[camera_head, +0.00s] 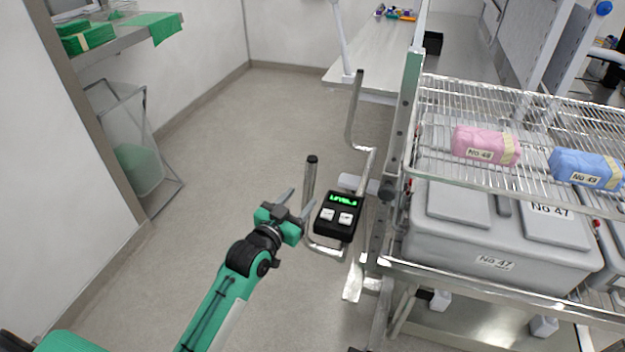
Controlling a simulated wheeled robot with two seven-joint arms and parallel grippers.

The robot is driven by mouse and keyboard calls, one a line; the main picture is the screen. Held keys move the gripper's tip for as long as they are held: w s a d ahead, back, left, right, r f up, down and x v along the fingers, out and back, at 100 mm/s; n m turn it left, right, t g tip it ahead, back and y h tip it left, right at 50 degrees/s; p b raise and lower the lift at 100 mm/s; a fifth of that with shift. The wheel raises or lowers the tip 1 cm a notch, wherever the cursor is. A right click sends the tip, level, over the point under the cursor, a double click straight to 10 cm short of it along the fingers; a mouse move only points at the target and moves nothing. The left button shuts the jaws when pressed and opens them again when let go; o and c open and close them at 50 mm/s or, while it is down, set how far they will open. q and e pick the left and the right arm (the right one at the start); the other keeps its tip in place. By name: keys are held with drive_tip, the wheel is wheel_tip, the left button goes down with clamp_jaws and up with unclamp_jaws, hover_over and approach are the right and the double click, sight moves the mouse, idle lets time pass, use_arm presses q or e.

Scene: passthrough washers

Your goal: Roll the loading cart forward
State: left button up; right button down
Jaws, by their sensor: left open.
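The loading cart (402,130) stands on the right, a metal frame with wire shelves carrying grey boxes and wrapped packs. On its near left side is a bent metal handle (311,180) with a dark tip. A small black control box (338,216) with a green lit display and two white buttons sits beside the handle. My left gripper (298,203) is open, its fingers pointing toward the handle and the control box. It looks close to the handle; I cannot tell whether it touches. My right gripper is not in view.
A grey box labelled No 47 (493,262), a pink pack (485,145) and a blue pack (585,167) rest on the cart. A long table (385,60) stands behind. The floor (235,135) between is clear.

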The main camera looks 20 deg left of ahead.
sight(306, 192)
use_arm(q)
drive_tip(key=p+x, duration=0.1)
drive_tip(key=x, duration=0.4)
drive_tip(key=shift+w+d, duration=0.1)
drive_tip(key=shift+w, duration=0.25)
drive_tip(key=shift+p+x, duration=0.3)
drive_tip(key=shift+x, duration=0.55)
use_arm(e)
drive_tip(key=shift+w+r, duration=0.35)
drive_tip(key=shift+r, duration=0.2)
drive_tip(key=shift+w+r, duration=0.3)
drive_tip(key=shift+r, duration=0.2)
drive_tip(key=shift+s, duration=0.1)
use_arm(q)
clamp_jaws()
